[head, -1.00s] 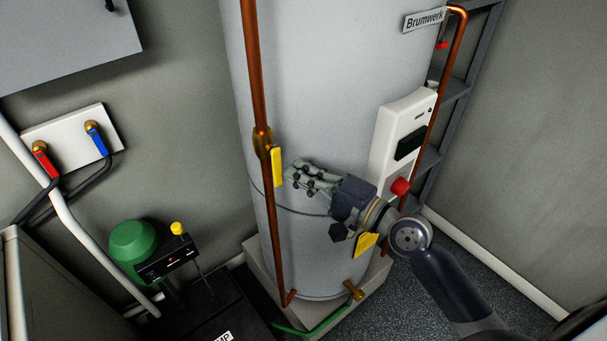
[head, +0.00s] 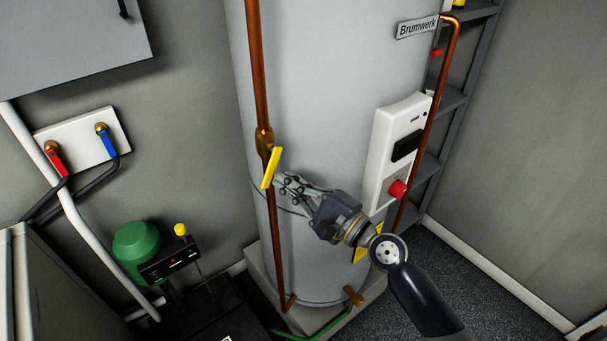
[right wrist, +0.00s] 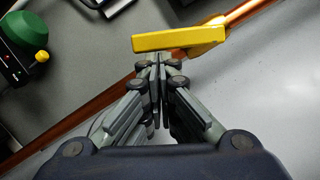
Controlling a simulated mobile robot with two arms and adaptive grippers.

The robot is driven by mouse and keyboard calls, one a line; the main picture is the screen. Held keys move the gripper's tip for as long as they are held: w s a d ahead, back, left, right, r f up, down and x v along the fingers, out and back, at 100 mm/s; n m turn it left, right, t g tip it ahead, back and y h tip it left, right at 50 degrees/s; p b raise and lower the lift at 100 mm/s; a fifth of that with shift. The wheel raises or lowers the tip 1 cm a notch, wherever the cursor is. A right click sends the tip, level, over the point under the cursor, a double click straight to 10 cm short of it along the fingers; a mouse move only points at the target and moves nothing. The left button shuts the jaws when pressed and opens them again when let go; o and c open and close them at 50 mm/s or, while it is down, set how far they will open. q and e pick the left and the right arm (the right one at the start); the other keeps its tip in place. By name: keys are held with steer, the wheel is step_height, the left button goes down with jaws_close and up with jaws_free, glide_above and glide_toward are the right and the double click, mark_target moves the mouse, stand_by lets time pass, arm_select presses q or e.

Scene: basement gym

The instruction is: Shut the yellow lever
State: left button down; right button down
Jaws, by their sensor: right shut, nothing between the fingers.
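The yellow lever (head: 271,167) sits on a brass valve (head: 264,141) on the vertical copper pipe in front of the grey tank. In the head view it hangs from the valve, tilted with its lower end to the left, across the pipe. My right gripper (head: 279,181) is shut and empty, its fingertips close to the lever's right side near its lower end. In the right wrist view the lever (right wrist: 180,39) lies just beyond the shut fingertips (right wrist: 158,58); I cannot tell whether they touch it. My left gripper is out of view.
The tank (head: 330,90) stands on a plinth, with a white control box (head: 394,150) and red knob (head: 398,189) on its right. A green pump (head: 136,240) is lower left. Red (head: 56,160) and blue (head: 102,140) levers are on the left wall.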

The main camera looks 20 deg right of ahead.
mark_target(269, 183)
steer(key=a+m, duration=0.1)
steer(key=m, duration=0.1)
steer(key=a+m+t, duration=0.1)
steer(key=m, duration=0.1)
steer(key=s+a+m+p, duration=0.1)
steer(key=m, duration=0.1)
steer(key=shift+a+r+m+t+h, duration=0.2)
steer(key=shift+m+t+h, duration=0.1)
steer(key=shift+s+a+r+m+t+h+p, duration=0.25)
steer(key=shift+a+r+m+h+p, duration=0.25)
steer(key=shift+m, duration=0.95)
steer(key=shift+s+a+r+m+t+h+p, duration=0.1)
steer(key=shift+a+r+m+t+h+p, duration=0.35)
steer(key=shift+m, duration=0.95)
steer(key=shift+s+a+r+m+t+h+p, duration=0.1)
steer(key=shift+s+a+r+m+h+p, duration=0.4)
steer(key=shift+m, duration=0.95)
steer(key=shift+w+a+f, duration=0.15)
steer(key=shift+w+a, duration=0.05)
steer(key=shift+w, duration=0.1)
